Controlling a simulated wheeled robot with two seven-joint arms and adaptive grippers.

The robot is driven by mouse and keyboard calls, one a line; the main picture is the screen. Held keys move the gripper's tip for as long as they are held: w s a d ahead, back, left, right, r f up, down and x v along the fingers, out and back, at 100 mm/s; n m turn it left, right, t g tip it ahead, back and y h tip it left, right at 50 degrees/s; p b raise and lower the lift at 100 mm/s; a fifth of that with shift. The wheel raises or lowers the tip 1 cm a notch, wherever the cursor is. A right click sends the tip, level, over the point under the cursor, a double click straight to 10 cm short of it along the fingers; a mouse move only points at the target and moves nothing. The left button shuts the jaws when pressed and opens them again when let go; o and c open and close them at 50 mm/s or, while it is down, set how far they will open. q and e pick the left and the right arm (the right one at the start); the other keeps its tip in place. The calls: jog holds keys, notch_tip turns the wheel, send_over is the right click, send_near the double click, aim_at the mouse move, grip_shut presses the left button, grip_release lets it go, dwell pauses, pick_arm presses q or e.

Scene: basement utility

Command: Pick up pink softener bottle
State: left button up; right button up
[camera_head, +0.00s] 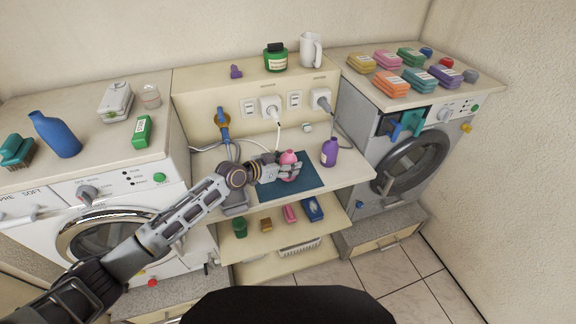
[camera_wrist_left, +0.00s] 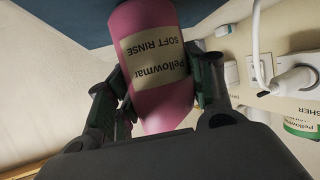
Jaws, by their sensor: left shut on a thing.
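The pink softener bottle (camera_head: 290,158) is above the dark blue mat (camera_head: 305,183) on the middle counter. My left gripper (camera_head: 287,172) is shut on it, and the fingers cover part of the bottle. In the left wrist view the bottle (camera_wrist_left: 155,70) sits between the two fingers of my left gripper (camera_wrist_left: 160,95). Its label reads "SOFT RINSE". In that view the bottle's base meets the blue surface; I cannot tell whether it is lifted. My right gripper does not show.
A purple bottle (camera_head: 329,152) stands right of the mat. Cables and plugs (camera_head: 270,108) are behind. Shelves below hold small items. Washing machines (camera_head: 412,160) flank the counter.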

pick_arm(q)
jog(key=shift+r, duration=0.5)
notch_tip(320, 180, up, 7)
jog(key=shift+f, duration=0.1)
jog(key=shift+r, duration=0.8)
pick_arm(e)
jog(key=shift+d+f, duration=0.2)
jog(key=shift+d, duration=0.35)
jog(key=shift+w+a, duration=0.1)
